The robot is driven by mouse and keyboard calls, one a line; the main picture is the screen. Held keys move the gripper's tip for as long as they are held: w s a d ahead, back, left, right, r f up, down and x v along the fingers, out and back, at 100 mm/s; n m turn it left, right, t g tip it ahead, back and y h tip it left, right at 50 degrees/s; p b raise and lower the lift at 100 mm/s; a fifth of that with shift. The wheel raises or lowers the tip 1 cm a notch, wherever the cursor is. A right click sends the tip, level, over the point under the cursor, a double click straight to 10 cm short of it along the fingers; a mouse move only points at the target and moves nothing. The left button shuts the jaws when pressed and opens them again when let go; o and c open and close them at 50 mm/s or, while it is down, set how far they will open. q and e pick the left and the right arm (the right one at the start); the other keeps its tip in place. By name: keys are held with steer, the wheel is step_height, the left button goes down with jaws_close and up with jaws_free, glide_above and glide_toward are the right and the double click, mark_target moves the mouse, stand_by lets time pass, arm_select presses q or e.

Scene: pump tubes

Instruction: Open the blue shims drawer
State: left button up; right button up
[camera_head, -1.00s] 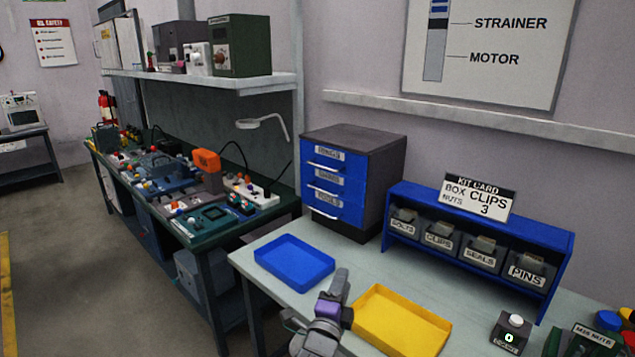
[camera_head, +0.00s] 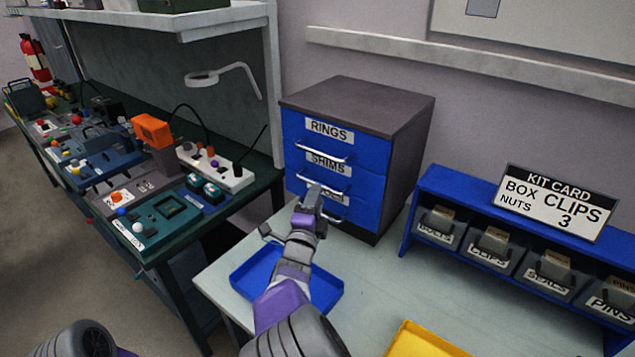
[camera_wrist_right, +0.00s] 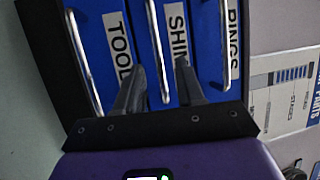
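The small cabinet (camera_head: 410,150) stands at the back of the pale table with three blue drawers labelled RINGS, SHIMS and one partly hidden label. All appear shut. The shims drawer (camera_head: 361,188) is the middle one, with a silver bar handle. My right gripper (camera_head: 311,192) reaches the front of this drawer and partly hides the lower one. In the right wrist view, my right gripper (camera_wrist_right: 160,82) is open, its fingers on either side of the shims handle (camera_wrist_right: 157,45). Whether they touch it I cannot tell. My left gripper is out of view.
A blue tray (camera_head: 327,292) lies below my right arm and a yellow tray (camera_head: 425,340) is at the front. A blue rack (camera_head: 425,190) with labelled bins and a kit card (camera_head: 556,203) stands to the right. A green workbench (camera_head: 165,240) stands at left.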

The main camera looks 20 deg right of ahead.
steer(key=shift+x, duration=2.45)
jaws_close()
